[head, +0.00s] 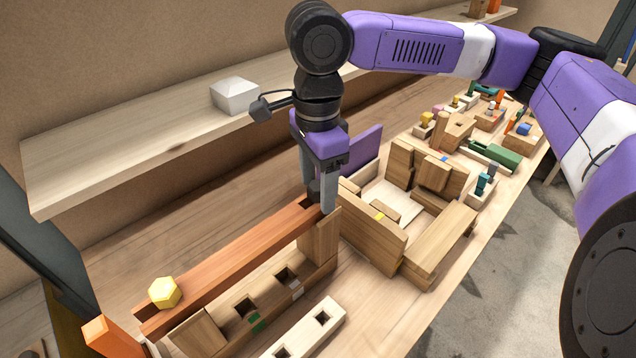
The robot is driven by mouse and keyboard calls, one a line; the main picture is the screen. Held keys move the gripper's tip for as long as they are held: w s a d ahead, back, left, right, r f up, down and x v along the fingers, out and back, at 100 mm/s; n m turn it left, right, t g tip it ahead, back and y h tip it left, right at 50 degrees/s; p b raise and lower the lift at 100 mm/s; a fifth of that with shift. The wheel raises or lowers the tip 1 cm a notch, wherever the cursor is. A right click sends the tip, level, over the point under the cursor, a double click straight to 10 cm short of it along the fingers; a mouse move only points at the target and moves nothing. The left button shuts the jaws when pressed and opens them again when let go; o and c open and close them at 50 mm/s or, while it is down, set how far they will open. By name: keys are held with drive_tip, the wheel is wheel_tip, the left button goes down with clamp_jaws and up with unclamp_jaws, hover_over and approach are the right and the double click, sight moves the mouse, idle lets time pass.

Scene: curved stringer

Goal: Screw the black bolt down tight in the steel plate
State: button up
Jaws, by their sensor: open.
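My gripper (317,198) points down at the far right end of a reddish-brown wooden beam (232,258). Its grey fingers are open. A small dark piece (313,188) shows between the fingers; it may be the black bolt, but it is mostly hidden and I cannot tell whether the fingers touch it. I cannot make out a steel plate; the fingers and beam end hide what lies under the dark piece. A yellow hexagonal head (163,292) stands at the near left end of the beam.
A wooden shelf (130,150) with a pale block (235,95) runs behind my gripper. A wooden frame of blocks (370,232) stands close on the right. A pale bar with square holes (305,330) lies in front. Several small coloured parts crowd the bench's far end.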

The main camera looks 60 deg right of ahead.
wheel_tip(320, 180, up, 12)
idle(0.5)
idle(0.3)
